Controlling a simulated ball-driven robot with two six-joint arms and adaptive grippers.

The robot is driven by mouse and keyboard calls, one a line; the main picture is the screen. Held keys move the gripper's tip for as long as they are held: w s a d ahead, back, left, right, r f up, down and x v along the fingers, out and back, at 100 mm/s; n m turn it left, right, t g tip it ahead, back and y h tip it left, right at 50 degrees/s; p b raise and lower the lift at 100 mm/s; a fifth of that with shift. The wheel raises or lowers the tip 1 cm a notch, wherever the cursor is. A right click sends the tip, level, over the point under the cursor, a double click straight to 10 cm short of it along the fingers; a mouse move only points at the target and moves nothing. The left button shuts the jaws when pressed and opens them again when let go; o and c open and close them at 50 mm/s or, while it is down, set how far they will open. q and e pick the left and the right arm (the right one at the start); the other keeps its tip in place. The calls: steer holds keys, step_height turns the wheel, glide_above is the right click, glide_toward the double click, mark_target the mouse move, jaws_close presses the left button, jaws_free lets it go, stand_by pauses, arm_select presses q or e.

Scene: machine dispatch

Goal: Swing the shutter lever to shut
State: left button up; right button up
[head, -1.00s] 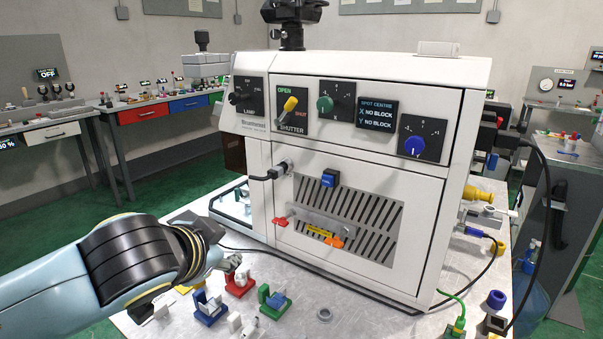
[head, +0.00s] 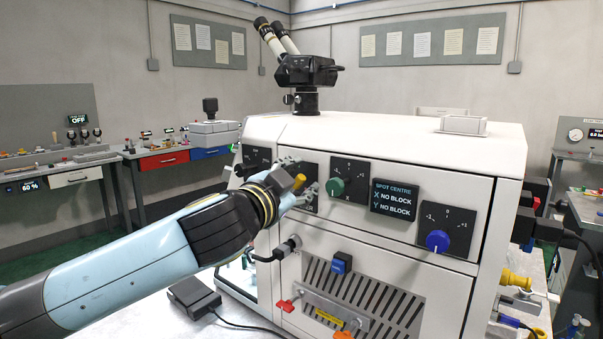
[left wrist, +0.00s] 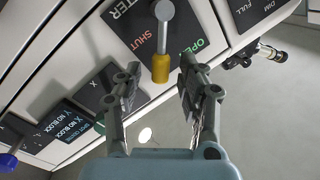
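The shutter lever (left wrist: 161,40) has a grey arm and a yellow tip. In the left wrist view it points between the SHUT label (left wrist: 140,42) on its left and the OPEN label (left wrist: 190,50) on its right. In the head view its yellow tip (head: 299,181) shows, while my gripper and arm hide most of the shutter panel. My left gripper (head: 296,178) is at the panel. Its fingers (left wrist: 159,78) are apart, one on each side of the yellow tip, with gaps visible on both sides. My right gripper is not in view.
The lamp knob panel (head: 256,158) is left of the shutter. The green knob (head: 335,187), the spot centre display (head: 394,199) and the blue knob (head: 437,240) are to the right. A cable plug (head: 287,247) sticks out below. An eyepiece head (head: 300,68) stands on top.

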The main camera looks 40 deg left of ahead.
mark_target(320, 193)
arm_select(q)
steer(key=shift+w+a, duration=0.15)
steer(key=shift+w, duration=0.4)
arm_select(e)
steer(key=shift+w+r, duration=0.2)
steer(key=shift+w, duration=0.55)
arm_select(q)
jaws_close()
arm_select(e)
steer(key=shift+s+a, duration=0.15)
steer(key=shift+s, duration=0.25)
arm_select(q)
steer(key=shift+f, duration=0.15)
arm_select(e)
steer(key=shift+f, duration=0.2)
arm_select(q)
steer(key=shift+d+f+m+t+h+b, duration=0.1)
steer(key=shift+d+f+m+t+b, duration=0.2)
steer(key=shift+f+m+b, duration=0.8)
steer(key=shift+d+f+m+t+h+b, duration=0.2)
steer(key=shift+d+m+b, duration=0.25)
steer(key=shift+m, duration=1.4)
steer(key=shift+d+f+m+t+b, duration=0.3)
steer(key=shift+f+m+b, duration=0.4)
steer(key=shift+m, duration=0.75)
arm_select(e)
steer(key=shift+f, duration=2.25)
arm_select(q)
steer(key=shift+r, duration=0.1)
